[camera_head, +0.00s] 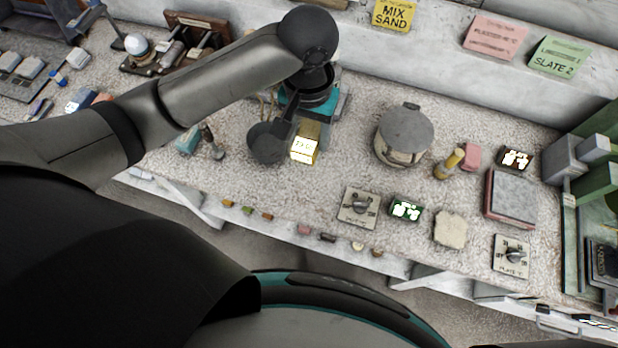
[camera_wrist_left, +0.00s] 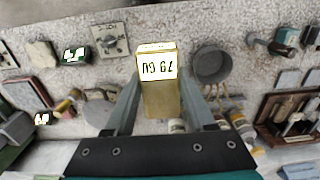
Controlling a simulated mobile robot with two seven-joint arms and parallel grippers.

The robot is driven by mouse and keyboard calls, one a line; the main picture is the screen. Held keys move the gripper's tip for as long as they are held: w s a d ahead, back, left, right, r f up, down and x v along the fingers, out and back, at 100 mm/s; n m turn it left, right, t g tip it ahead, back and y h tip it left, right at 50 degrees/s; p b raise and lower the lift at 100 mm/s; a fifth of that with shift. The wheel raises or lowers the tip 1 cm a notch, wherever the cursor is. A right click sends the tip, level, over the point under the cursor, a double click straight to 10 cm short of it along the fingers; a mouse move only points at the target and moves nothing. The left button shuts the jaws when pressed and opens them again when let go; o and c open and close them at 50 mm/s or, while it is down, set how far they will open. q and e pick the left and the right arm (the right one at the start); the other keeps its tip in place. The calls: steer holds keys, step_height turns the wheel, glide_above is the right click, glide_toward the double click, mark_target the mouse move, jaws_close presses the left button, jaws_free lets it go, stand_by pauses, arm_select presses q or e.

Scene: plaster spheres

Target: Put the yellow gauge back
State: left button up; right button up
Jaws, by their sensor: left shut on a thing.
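The yellow gauge (camera_head: 304,146) is a small box with a bright lit display face; it also shows in the left wrist view (camera_wrist_left: 160,98), upright between the fingers. My left gripper (camera_head: 299,125) is shut on it, with one finger on each side. In the head view the gauge is over the speckled bench (camera_head: 255,190), beside a dark round pot (camera_head: 266,143). I cannot tell whether its bottom touches the bench. The arm and wrist hide part of the bench behind it. My right gripper is not in view.
A round grey-topped drum (camera_head: 404,130) stands right of the gauge. A dial plate (camera_head: 358,206) and a green lit display (camera_head: 406,208) lie near the front edge. Small bottles (camera_wrist_left: 236,120) stand near the gripper in the wrist view.

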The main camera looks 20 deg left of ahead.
arm_select(q)
step_height(320, 180, down, 14)
steer(key=b, duration=0.2)
steer(key=shift+f+b, duration=0.15)
steer(key=shift+b, duration=0.15)
step_height(320, 180, down, 5)
steer(key=shift+r+b, duration=0.1)
steer(key=shift+b, duration=0.45)
steer(key=shift+f, duration=0.25)
steer(key=o, duration=1.3)
step_height(320, 180, up, 12)
steer(key=p, duration=0.2)
steer(key=shift+r+p, duration=0.1)
steer(key=shift+p, duration=0.2)
